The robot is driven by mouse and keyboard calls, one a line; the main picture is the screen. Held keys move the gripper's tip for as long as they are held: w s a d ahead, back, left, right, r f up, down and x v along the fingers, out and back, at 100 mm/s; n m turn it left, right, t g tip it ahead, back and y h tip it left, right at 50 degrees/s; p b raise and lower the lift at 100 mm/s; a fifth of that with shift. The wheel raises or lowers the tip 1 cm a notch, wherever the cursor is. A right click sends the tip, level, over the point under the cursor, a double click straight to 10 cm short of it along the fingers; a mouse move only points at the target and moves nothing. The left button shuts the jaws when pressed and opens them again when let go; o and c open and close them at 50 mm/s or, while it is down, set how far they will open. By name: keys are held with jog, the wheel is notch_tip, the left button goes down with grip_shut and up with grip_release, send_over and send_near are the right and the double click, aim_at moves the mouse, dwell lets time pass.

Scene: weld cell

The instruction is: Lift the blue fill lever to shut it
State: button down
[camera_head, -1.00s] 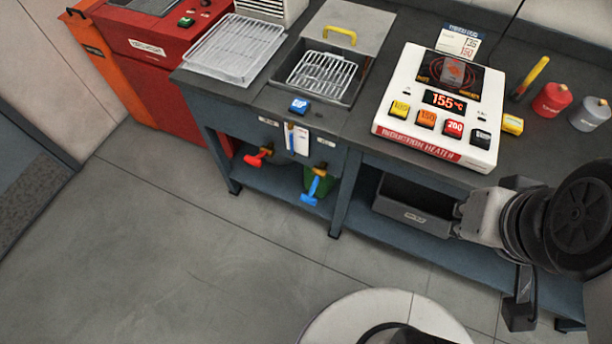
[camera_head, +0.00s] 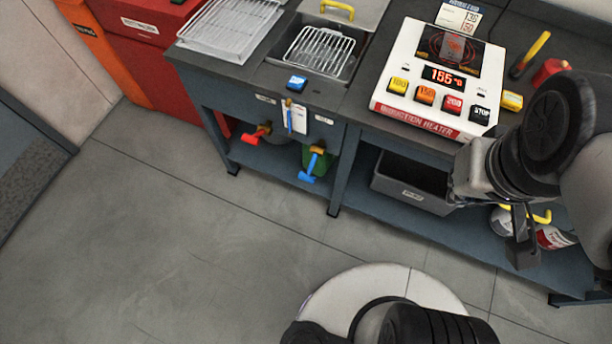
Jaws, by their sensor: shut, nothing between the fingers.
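The blue fill lever (camera_head: 310,168) hangs down at a slant from a brass-coloured valve under the front of the bench, near a table leg. Its T-shaped handle points down toward the floor. A red lever (camera_head: 256,134) sticks out from a similar valve to its left. My gripper (camera_head: 522,250) is at the right, below my dark wrist, in front of the bench's lower shelf. It is shut and empty, well to the right of the blue lever and not touching it. Its fingers are small and dark in this view.
A grey bin (camera_head: 408,190) on the lower shelf (camera_head: 385,207) lies between gripper and lever, beside a bench leg (camera_head: 341,185). A green container (camera_head: 322,158) sits behind the lever. The induction heater (camera_head: 420,115) stands on top.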

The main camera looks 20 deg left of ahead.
jog(key=w+a+f+n+g+h, duration=0.1)
jog(key=w+a+f+n+h, duration=0.2)
jog(key=w+f+n, duration=0.15)
jog(key=w+a+f+n+g+h, duration=0.1)
jog(key=w+a+f+n+h, duration=0.1)
jog(key=w+a+f+n, duration=0.3)
jog(key=w+a+f+n+t+h, duration=0.45)
jog(key=a+f+n, duration=0.25)
jog(key=a+f, duration=0.45)
jog(key=s+a+f+n+t+y, duration=0.35)
jog(key=f+n, duration=0.25)
jog(key=f, duration=0.4)
jog(key=s+a+f+n+t+y, duration=0.25)
jog(key=s+f+n, duration=0.2)
jog(key=f, duration=0.65)
jog(key=s+a+f+n+t+y, duration=0.35)
jog(key=f+n, duration=0.25)
jog(key=f, duration=0.4)
jog(key=a+b+x, duration=0.1)
jog(key=b+x, duration=0.2)
jog(key=x, duration=0.8)
jog(key=shift+g, duration=0.3)
jog(key=shift+s+d+r, duration=0.15)
jog(key=shift+d+r, duration=0.1)
jog(key=shift+r, duration=0.7)
jog(key=shift+s+d+r, duration=0.15)
jog(key=shift+d+r, duration=0.05)
jog(key=shift+r, duration=0.8)
jog(key=shift+r, duration=0.1)
